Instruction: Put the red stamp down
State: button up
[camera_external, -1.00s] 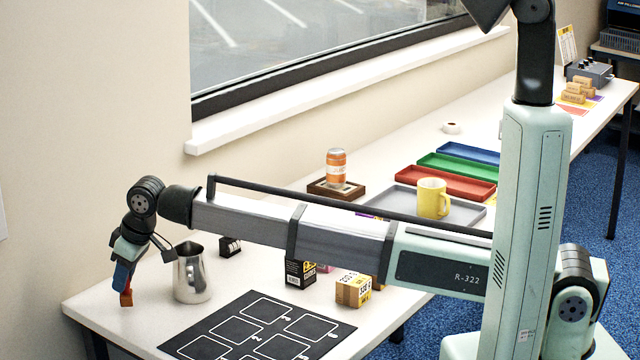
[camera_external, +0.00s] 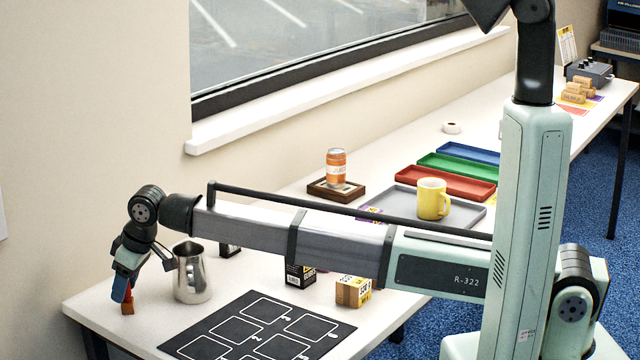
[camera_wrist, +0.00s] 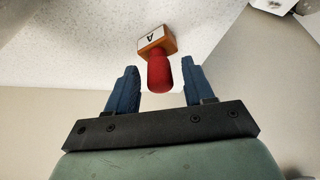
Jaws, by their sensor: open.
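The red stamp (camera_wrist: 159,72) has a red handle and a wooden block marked "A". In the wrist view its handle lies between the blue fingertips of my gripper (camera_wrist: 153,88), with a gap on both sides. My gripper (camera_external: 122,290) is open at the left end of the white table. In the external view the stamp's wooden block (camera_external: 127,309) shows just below the fingers, at the table top. The handle is mostly hidden there by the fingers.
A metal pitcher (camera_external: 191,272) stands just right of my gripper. A black mat with white outlined squares (camera_external: 212,328) lies in front. Small boxes (camera_external: 353,291), a yellow mug (camera_external: 432,198) and coloured trays (camera_external: 445,184) are farther right. The table's left edge is close.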

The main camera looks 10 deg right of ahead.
jog(key=shift+r, duration=0.1)
jog(key=v, duration=1.2)
dwell(0.4)
